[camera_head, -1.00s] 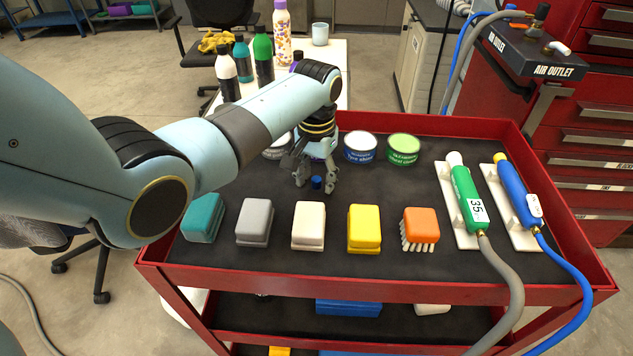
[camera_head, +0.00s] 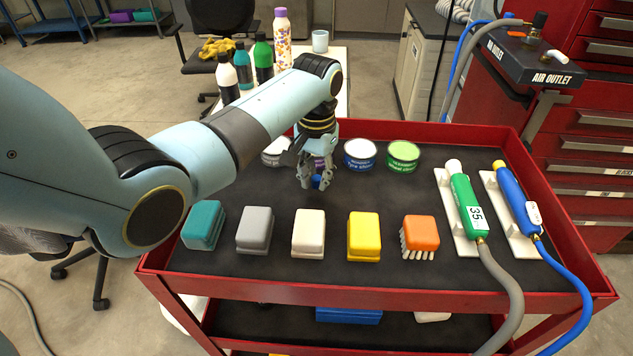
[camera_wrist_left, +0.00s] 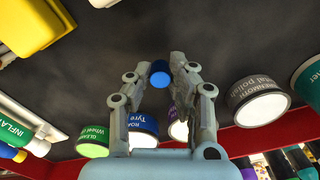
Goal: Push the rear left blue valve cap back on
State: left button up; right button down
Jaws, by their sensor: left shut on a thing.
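The blue valve cap (camera_head: 317,182) is small and cylindrical. It sits over the black mat of the red cart, between the fingertips of my left gripper (camera_head: 316,184). In the left wrist view the blue cap (camera_wrist_left: 159,73) shows between the two grey fingers of my left gripper (camera_wrist_left: 160,82), which is shut on it. I cannot tell whether the cap still touches the mat. No wheel or valve stem shows. My right gripper is in neither view.
Tins stand behind the gripper, among them a blue one (camera_head: 360,155) and a green one (camera_head: 403,157). A row of blocks, including a yellow one (camera_head: 364,237), and an orange brush (camera_head: 420,237) lie in front. The red cart rim (camera_head: 400,290) surrounds the mat.

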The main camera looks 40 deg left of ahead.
pick_arm(q)
jog(key=shift+w+r, duration=0.2)
jog(key=shift+r, duration=0.8)
jog(key=w+d+r+b, duration=0.3)
jog(key=w+r, duration=0.3)
jog(key=w, duration=0.4)
jog(key=shift+w+d+r, duration=0.25)
jog(key=shift+d, duration=0.35)
notch_tip(320, 180, down, 6)
jog(key=b, duration=0.5)
jog(key=shift+f+b, duration=0.1)
jog(key=shift+b, duration=0.25)
jog(key=shift+s+r, duration=0.1)
jog(key=shift+r, duration=0.25)
